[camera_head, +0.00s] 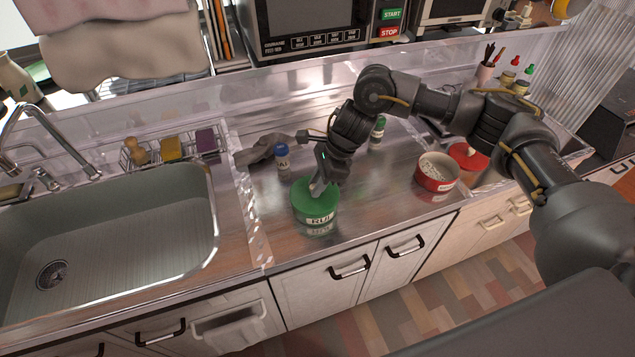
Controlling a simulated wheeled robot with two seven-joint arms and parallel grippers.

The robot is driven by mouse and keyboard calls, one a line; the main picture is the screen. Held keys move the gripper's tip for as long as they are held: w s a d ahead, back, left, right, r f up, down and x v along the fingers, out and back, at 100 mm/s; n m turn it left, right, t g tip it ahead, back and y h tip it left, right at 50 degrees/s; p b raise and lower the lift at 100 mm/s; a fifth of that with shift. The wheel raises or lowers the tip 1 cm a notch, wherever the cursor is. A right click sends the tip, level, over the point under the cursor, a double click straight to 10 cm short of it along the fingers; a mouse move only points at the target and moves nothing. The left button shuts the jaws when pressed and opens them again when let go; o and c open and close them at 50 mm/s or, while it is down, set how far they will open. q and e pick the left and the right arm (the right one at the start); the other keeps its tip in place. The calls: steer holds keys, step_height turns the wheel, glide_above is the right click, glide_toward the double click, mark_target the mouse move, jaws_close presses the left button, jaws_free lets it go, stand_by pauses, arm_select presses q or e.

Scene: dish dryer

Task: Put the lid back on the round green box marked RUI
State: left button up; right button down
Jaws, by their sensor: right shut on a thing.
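The round green box marked RUI (317,222) stands upright on the metal counter, right of the sink. Its green lid (301,191) is at the top of the box, and from this angle I cannot tell whether it sits fully down. My right gripper (318,188) reaches down from above and is shut on the lid, near its middle. The fingers hide part of the lid's top. My left gripper is not in view.
A blue-capped jar (283,163) stands just behind the box, and a green-capped jar (377,133) farther right. A red bowl (437,182) with pale contents stands to the right, near a red lid (468,157). The sink (110,225) is left; the counter's front edge is close.

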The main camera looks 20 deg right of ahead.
steer(key=shift+f+b, duration=0.2)
steer(key=shift+b, duration=0.7)
stand_by(0.7)
stand_by(0.3)
steer(key=c, duration=0.7)
jaws_free()
steer(key=shift+r, duration=0.15)
steer(key=shift+r+p, duration=1.6)
steer(key=shift+r, duration=1.8)
jaws_close()
